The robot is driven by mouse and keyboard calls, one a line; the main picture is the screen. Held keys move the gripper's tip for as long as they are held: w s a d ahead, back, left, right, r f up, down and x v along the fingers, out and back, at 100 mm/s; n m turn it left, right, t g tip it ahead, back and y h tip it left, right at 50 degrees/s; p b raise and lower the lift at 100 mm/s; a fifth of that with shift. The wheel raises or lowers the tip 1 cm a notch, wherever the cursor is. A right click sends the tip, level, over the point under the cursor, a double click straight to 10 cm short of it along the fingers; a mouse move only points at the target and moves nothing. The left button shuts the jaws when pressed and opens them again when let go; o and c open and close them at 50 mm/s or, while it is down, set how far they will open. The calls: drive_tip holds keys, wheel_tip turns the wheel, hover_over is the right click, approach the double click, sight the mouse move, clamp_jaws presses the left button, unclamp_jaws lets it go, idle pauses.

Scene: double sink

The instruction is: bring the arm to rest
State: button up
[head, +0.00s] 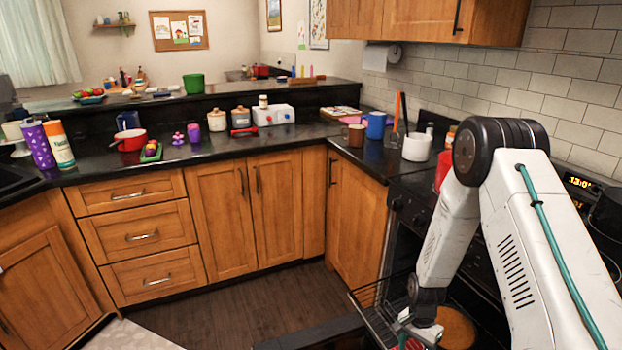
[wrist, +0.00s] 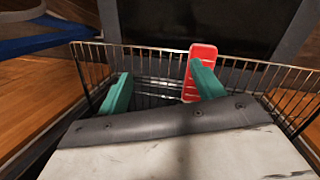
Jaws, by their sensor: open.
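My arm comes in from the right in the head view and reaches down in front of the stove. My gripper (head: 412,338) is low, by the wire oven rack (head: 366,297). In the wrist view my gripper (wrist: 160,88) shows two teal fingers spread well apart, with nothing held between them. The wire rack (wrist: 128,52) stands around the fingers. A red slotted piece (wrist: 200,60) is just behind the right finger. I cannot tell whether they touch.
The oven (head: 398,240) seems open under the stove, with a brown round thing (head: 455,328) low beside my arm. The wooden floor (head: 240,312) is clear.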

drive_tip(key=s+a+r+n+g, duration=0.1)
drive_tip(key=s+r+n, duration=0.2)
drive_tip(key=r, duration=0.7)
drive_tip(key=s+r+n, duration=0.2)
drive_tip(key=r, duration=0.8)
drive_tip(key=s+a+r+n+t, duration=0.1)
drive_tip(key=s+r+n+t, duration=0.1)
drive_tip(key=s+r, duration=0.8)
drive_tip(key=s+a+r+n+t, duration=0.2)
drive_tip(key=s+r, duration=0.9)
drive_tip(key=r, duration=0.7)
drive_tip(key=shift+r+n+t, duration=0.4)
drive_tip(key=shift+n, duration=0.3)
